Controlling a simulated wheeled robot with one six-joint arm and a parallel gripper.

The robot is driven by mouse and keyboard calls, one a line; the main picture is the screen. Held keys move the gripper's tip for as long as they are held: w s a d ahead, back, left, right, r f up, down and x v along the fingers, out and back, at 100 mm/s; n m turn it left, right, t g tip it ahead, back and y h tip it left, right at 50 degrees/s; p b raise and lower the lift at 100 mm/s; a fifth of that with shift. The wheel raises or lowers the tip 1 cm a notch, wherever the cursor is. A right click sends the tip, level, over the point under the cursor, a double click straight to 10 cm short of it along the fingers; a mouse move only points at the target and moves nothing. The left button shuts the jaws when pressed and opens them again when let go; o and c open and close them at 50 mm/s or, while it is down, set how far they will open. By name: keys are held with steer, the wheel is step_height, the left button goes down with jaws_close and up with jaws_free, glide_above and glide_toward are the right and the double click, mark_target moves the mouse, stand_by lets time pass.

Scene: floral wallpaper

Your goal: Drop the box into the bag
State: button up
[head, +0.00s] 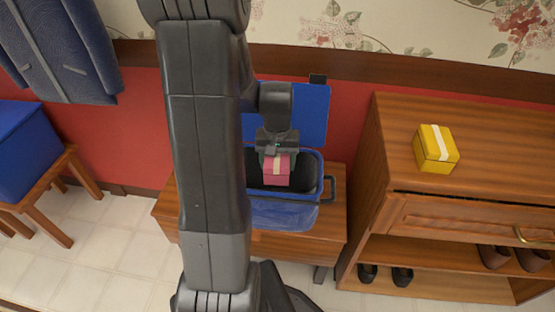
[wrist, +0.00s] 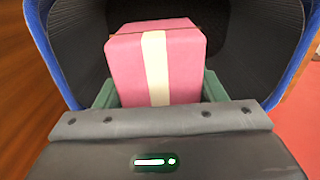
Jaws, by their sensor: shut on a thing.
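A pink box (head: 276,172) with a cream band is held in my gripper (head: 277,155) over the open mouth of the blue bag (head: 285,213). The bag stands on a low wooden bench, with its blue lid raised against the wall. In the wrist view the pink box (wrist: 156,62) sits between the green fingers of my gripper (wrist: 158,92). The dark inside of the bag and its blue rim (wrist: 300,55) surround it. My arm hides the bag's left part in the head view. I cannot tell exactly how deep the box is in the opening.
A yellow box (head: 436,149) with a white band sits on the wooden cabinet (head: 385,150) at right. Shoes (head: 400,276) stand on its lower shelf. The low bench (head: 325,222) has some bare top beside the bag. A blue-topped stool (head: 28,150) stands at left.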

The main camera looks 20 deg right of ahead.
mark_target(278, 156)
steer(key=shift+f, duration=0.1)
steer(key=o, duration=1.2)
step_height(278, 156, up, 14)
steer(key=p, duration=0.3)
steer(key=shift+f, duration=0.1)
step_height(278, 156, down, 14)
steer(key=b, duration=0.3)
step_height(278, 156, up, 4)
steer(key=p, duration=0.3)
steer(key=shift+f, duration=0.15)
steer(key=shift+r+p, duration=0.7)
steer(key=shift+r, duration=0.2)
